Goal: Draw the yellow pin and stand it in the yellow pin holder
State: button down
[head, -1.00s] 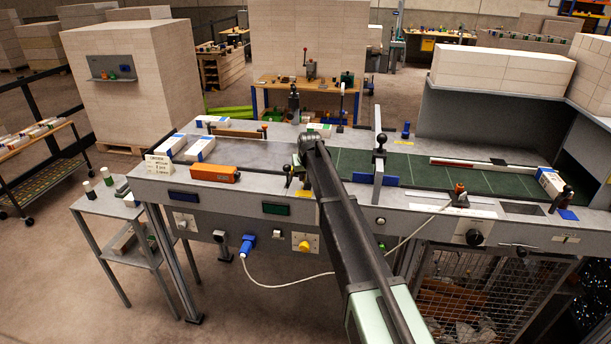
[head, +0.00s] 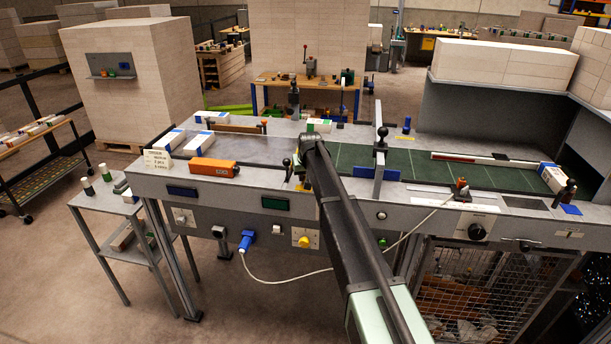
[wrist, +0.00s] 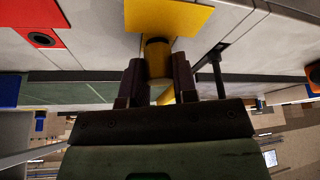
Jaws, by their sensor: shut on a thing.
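My gripper (wrist: 155,85) is shut on the yellow pin (wrist: 158,58) in the wrist view, with one dark finger on each side of it. A flat yellow piece (wrist: 180,20) shows directly beyond the pin at the top edge of that view; it may be the holder or its marking. I cannot tell whether the pin touches it or sits in it. In the head view my own arm hides the gripper's fingers and the pin; only a small yellow patch (head: 302,186) shows beside the arm's end, at the front of the bench.
White-and-blue reams (head: 198,146) lie farther left.

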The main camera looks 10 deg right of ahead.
jog(key=shift+f, duration=0.2)
jog(key=c, duration=1.4)
grip_release()
jog(key=o, duration=0.6)
jog(key=p+v, duration=0.9)
jog(key=v, duration=0.1)
jog(key=shift+s+r+p, duration=0.2)
jog(key=shift+r+p, duration=0.15)
jog(key=shift+p, duration=0.05)
jog(key=shift+s, duration=0.1)
